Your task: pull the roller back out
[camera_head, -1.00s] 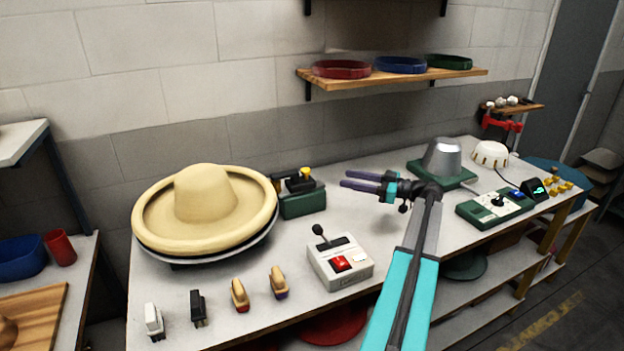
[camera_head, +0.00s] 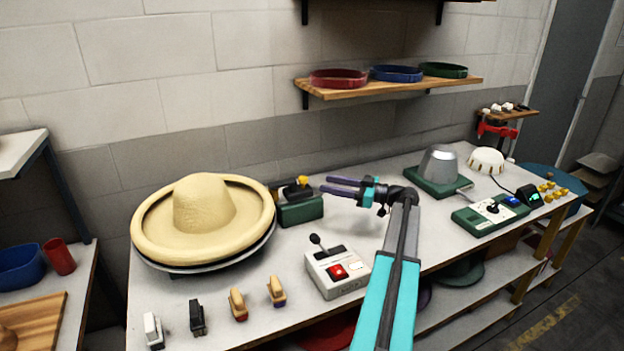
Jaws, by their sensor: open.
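I cannot make out the roller itself clearly. The cream wide-brimmed hat (camera_head: 205,206) sits on a round dark-edged plate at the table's left, its brim close to the black part. My gripper (camera_head: 325,185) is open and empty. Its two dark fingers point left, with the tips just right of the yellow knob in the picture. I cannot tell whether they touch the unit.
A control box (camera_head: 337,272) with a lever and red button stands at the table's front. Several small brushes (camera_head: 238,305) line the front edge. A metal dome (camera_head: 440,165) on a green base and a green control panel (camera_head: 489,213) stand at right. A shelf (camera_head: 450,83) hangs above.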

